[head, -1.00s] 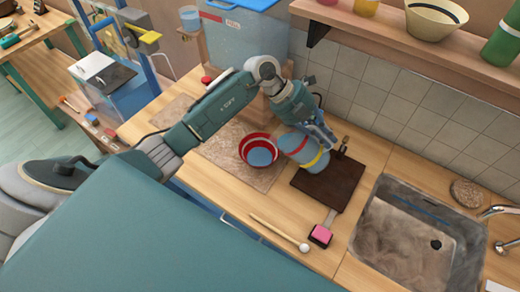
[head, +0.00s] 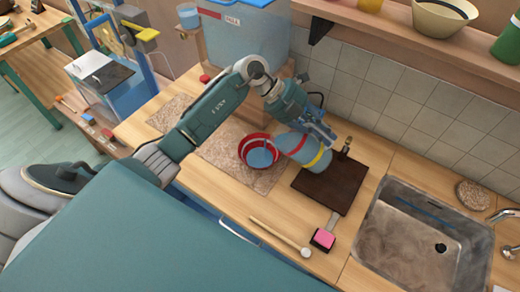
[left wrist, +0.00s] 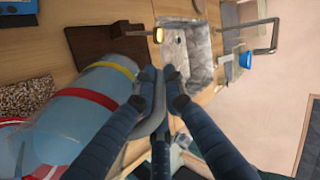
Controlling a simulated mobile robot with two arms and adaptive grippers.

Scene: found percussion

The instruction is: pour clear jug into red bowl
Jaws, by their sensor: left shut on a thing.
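The clear jug (head: 296,146) has a red and a yellow band and shows blue inside. It is tipped well over, its mouth end to the left at the rim of the red bowl (head: 247,144). The bowl stands upright on the speckled mat, with blue in it. My left gripper (head: 325,138) is at the jug's upper right side. In the left wrist view its fingers (left wrist: 160,78) are closed on the jug's grey handle, beside the jug body (left wrist: 75,125). Part of the bowl (left wrist: 8,126) shows at the left edge. Whether liquid is falling is hidden. My right gripper is out of view.
A dark board (head: 333,186) lies right of the jug. A mallet (head: 280,238) and a pink-topped block (head: 323,239) lie in front. The sink (head: 410,235) is at the right. A large blue-lidded bin (head: 245,35) and the tiled wall stand behind.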

